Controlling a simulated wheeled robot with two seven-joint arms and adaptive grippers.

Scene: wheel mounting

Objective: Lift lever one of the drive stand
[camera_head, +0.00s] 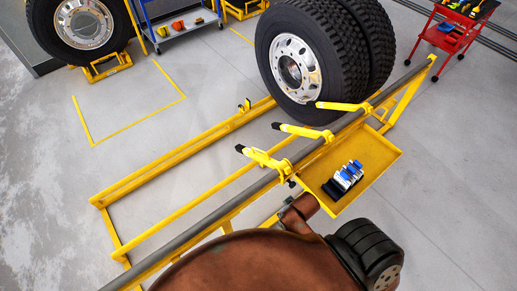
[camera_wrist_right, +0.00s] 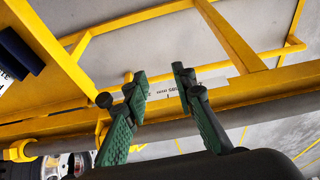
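The yellow drive stand (camera_head: 170,158) stands on the floor with a grey bar (camera_head: 230,213) running across it. Three yellow levers with black ends sit on the bar: one nearest (camera_head: 264,158), one in the middle (camera_head: 303,131) and one farthest (camera_head: 342,106), beside the tyre. No label shows which is lever one. In the right wrist view my right gripper (camera_wrist_right: 160,84) has two green-padded fingers apart with nothing between them. It is near the stand's yellow frame (camera_wrist_right: 262,92) and the grey bar (camera_wrist_right: 65,147). My left gripper is in neither view.
A yellow tray (camera_head: 372,178) holding blue, white and black items is fixed beside the bar. A double wheel (camera_head: 345,45) stands behind the levers. Another wheel (camera_head: 62,40), a blue cart (camera_head: 180,30) and a red cart (camera_head: 450,40) stand farther back. Floor at left is clear.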

